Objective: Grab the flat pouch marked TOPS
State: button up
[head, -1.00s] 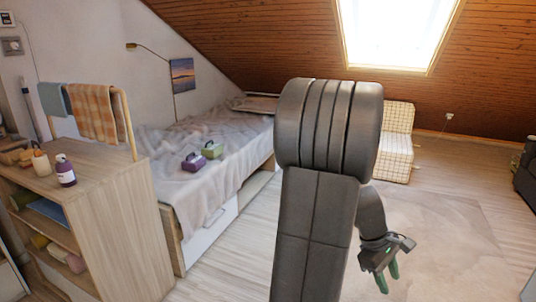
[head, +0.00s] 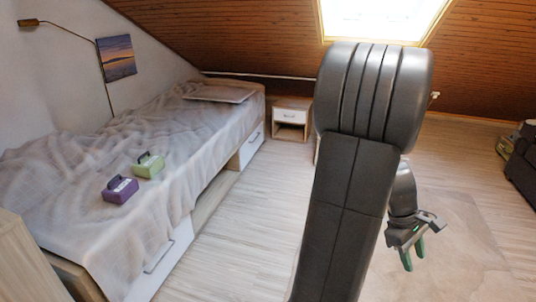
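Two small pouch-like items lie on the bed (head: 60,165): a purple one (head: 120,190) and a green one (head: 148,165) just behind it to the right. Each has a darker handle-like part on top. Any lettering on them is too small to read, so I cannot tell whether either is marked TOPS. My gripper (head: 413,252) hangs at the lower right over the floor, far from the bed. Its green-tipped fingers are apart with nothing between them.
A drawer front (head: 165,262) sits under the bed's near side. A small nightstand (head: 291,119) stands past the bed's far end. Wooden floor (head: 245,215) is clear between bed and arm. A dark sofa (head: 523,165) is at the right edge.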

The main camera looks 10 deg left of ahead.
aim_at(118, 190)
jog(key=i+u, duration=0.6)
jog(key=u, duration=0.2)
jog(key=i+l+u, duration=0.2)
jog(key=u, duration=0.2)
jog(key=i+l+u, duration=0.35)
jog(key=i+u, duration=0.2)
jog(key=u, duration=0.3)
jog(key=i+l+u, duration=0.15)
jog(key=u, duration=0.3)
jog(key=i+l+u, duration=0.15)
jog(key=u, duration=0.35)
jog(key=i+l+u, duration=0.1)
jog(key=l+u, duration=0.25)
jog(key=u, duration=0.15)
jog(key=i+l+u, duration=0.15)
jog(key=l+u, duration=0.2)
jog(key=i+l+u, duration=0.1)
jog(key=l+u, duration=0.2)
jog(key=l, duration=0.15)
jog(key=l+u, duration=0.35)
jog(key=i+l, duration=0.05)
jog(key=l, duration=0.05)
